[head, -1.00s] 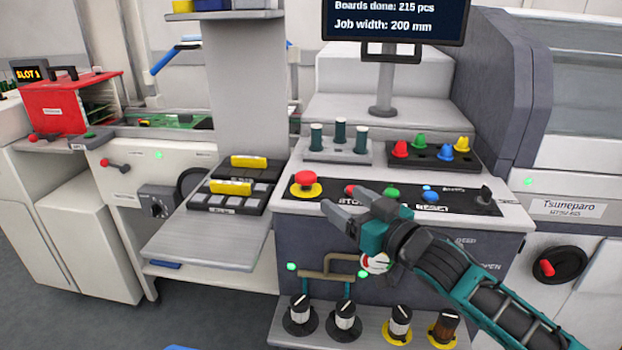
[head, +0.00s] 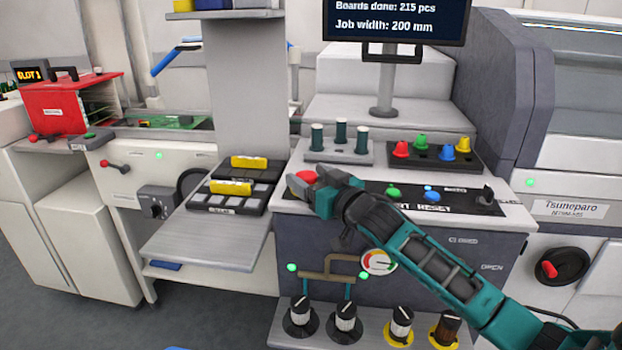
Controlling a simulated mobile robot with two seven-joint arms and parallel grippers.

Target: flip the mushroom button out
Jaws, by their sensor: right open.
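The red mushroom button (head: 304,177) sits at the left end of the black control strip on the machine's sloped top. My right gripper (head: 306,191) is at the button, its fingers open and reaching in from the right. The fingers cover most of the button and its yellow collar; only part of the red cap shows. I cannot tell whether the fingers touch the cap. My left gripper is not in view.
Green (head: 393,193) and blue (head: 431,196) buttons lie to the right on the strip. Behind stand a rack of dark green pegs (head: 341,133) and a tray of coloured knobs (head: 421,142). A grey shelf (head: 205,240) is at the left; a pressure gauge (head: 377,262) is below.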

